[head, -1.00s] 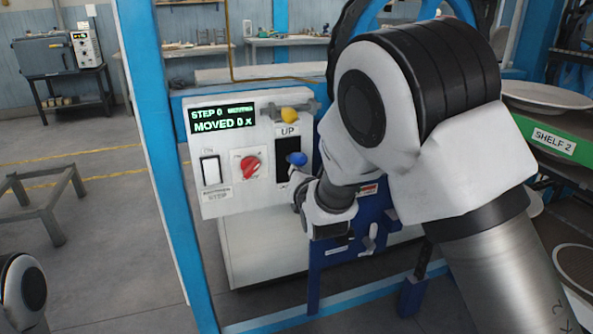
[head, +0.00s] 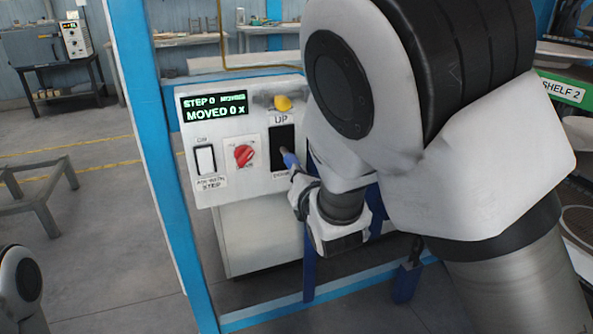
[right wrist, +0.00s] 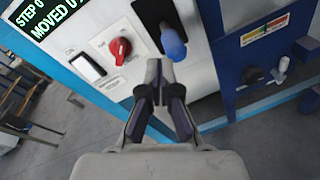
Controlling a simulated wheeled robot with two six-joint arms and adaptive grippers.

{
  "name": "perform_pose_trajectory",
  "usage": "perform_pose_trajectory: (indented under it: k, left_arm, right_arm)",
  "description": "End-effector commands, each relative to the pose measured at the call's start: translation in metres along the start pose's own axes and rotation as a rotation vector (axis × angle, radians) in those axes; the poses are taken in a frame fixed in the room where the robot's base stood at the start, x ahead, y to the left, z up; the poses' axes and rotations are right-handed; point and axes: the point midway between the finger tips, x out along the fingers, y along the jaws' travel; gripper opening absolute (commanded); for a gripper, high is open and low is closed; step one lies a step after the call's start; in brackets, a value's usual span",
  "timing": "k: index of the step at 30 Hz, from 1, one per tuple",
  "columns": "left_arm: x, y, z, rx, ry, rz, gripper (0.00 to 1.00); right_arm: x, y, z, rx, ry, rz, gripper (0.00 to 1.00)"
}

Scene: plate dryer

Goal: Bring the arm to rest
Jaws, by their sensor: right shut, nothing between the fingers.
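My right gripper (head: 300,187) is at the front of the white control panel (head: 232,185), just below the blue-tipped lever (head: 289,160). The lever stands in a dark slot labelled UP at the top. In the right wrist view my fingers (right wrist: 161,78) are together with nothing between them. The blue lever tip (right wrist: 173,43) is just beyond the fingertips there; I cannot tell if they touch. My right arm (head: 400,130) is stretched toward the panel and covers much of the right side. My left gripper is out of view.
The panel has a red knob (head: 244,156), a white switch (head: 205,160), a yellow lamp (head: 283,103) and a green display (head: 213,106) reading STEP 0, MOVED 0. A blue frame post (head: 158,150) stands left of it. A shelf labelled SHELF 2 (head: 563,90) is at right.

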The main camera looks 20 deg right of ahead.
Motion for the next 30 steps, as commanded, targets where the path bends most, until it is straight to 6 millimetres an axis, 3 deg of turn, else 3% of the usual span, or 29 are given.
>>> perform_pose_trajectory:
  k: [5,8,11,13,17,20,21,25,27,30]
  left_arm:
    - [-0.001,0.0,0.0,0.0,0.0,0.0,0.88]
    - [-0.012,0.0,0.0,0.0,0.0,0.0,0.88]
    - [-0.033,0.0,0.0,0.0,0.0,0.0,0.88]
    - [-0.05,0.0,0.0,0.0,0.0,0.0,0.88]
    - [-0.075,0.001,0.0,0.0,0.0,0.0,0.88]
    - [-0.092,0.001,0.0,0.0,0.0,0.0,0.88]
    - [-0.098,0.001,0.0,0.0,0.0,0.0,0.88]
    - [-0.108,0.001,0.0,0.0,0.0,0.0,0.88]
    - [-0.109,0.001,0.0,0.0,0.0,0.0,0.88]
    - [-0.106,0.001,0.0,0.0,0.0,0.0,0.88]
  right_arm:
    - [0.001,-0.001,-0.002,0.0,0.006,-0.003,0.0]
    - [0.003,-0.012,-0.021,0.003,0.058,-0.032,0.0]
    - [0.001,-0.048,-0.066,0.028,0.18,-0.113,0.0]
    - [-0.013,-0.084,-0.11,0.047,0.299,-0.193,0.0]
    - [-0.072,-0.149,-0.192,0.228,0.523,-0.398,0.0]
    - [-0.137,-0.19,-0.243,0.527,0.631,-0.645,0.0]
    - [-0.168,-0.204,-0.26,0.672,0.648,-0.772,0.0]
    - [-0.246,-0.229,-0.291,1.125,0.556,-1.173,0.0]
    - [-0.273,-0.234,-0.298,1.348,0.432,-1.363,0.0]
    - [-0.293,-0.233,-0.302,1.642,0.193,-1.574,0.0]
